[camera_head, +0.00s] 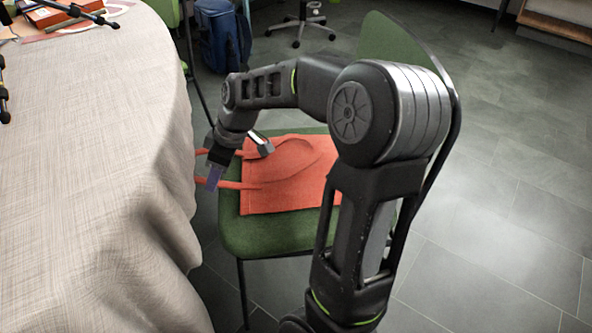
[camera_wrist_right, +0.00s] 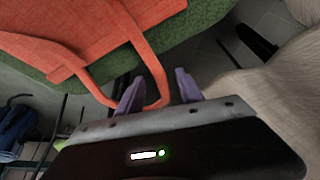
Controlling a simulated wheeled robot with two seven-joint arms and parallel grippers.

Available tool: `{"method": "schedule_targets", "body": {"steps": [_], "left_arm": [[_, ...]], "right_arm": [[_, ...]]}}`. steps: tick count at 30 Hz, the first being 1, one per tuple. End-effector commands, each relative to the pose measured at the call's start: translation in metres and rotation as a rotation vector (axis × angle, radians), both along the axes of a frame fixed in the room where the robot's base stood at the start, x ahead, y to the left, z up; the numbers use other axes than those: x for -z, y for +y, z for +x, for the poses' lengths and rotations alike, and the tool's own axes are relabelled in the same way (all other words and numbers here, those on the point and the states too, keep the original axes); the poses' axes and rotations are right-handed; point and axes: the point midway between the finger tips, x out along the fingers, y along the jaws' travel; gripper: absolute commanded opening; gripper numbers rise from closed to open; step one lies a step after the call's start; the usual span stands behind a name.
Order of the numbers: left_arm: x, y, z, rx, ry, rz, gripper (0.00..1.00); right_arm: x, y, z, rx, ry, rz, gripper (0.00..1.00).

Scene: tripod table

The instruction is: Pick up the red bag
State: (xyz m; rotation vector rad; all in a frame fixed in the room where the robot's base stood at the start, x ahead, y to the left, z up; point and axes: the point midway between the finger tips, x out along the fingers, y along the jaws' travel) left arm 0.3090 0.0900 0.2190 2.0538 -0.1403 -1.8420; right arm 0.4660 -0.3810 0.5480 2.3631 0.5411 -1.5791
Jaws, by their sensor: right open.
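The red bag (camera_head: 290,180) lies flat on the green seat of a chair (camera_head: 265,235) in the head view. Its straps stick out past the seat's left edge toward the table. My right gripper (camera_head: 212,178) is at these straps, beside the seat. In the right wrist view the red bag (camera_wrist_right: 75,45) is at the upper left, and its strap loop hangs down between the two purple fingers of my right gripper (camera_wrist_right: 158,92). The fingers are apart, with the strap nearer the left finger. My left gripper is not in view.
A table with a pale cloth (camera_head: 90,150) stands close on the left, near my right gripper. A blue backpack (camera_head: 222,38) is on the floor behind. The grey floor to the right is clear. My right arm hides part of the chair.

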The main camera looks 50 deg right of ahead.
Motion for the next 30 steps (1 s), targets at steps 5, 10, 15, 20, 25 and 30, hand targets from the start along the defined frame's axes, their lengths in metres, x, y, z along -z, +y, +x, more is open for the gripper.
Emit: {"method": "schedule_targets", "body": {"steps": [5, 10, 15, 20, 25, 30], "left_arm": [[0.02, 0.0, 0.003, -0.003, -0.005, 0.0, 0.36], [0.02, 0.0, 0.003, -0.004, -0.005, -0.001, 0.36], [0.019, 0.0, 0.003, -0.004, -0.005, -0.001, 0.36], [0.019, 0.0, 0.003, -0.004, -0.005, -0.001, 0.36], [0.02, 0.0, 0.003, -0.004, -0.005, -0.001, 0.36], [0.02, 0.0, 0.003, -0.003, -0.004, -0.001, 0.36]], "right_arm": [[0.03, 0.004, 0.009, 0.001, 0.001, 0.001, 0.44], [0.035, 0.005, 0.013, 0.0, -0.001, 0.0, 0.44], [0.034, 0.005, 0.013, 0.0, -0.001, 0.0, 0.44], [0.035, 0.005, 0.013, 0.0, -0.001, 0.0, 0.44], [0.035, 0.005, 0.013, 0.0, 0.0, 0.0, 0.44], [0.035, 0.005, 0.013, 0.0, 0.0, 0.0, 0.34]]}}
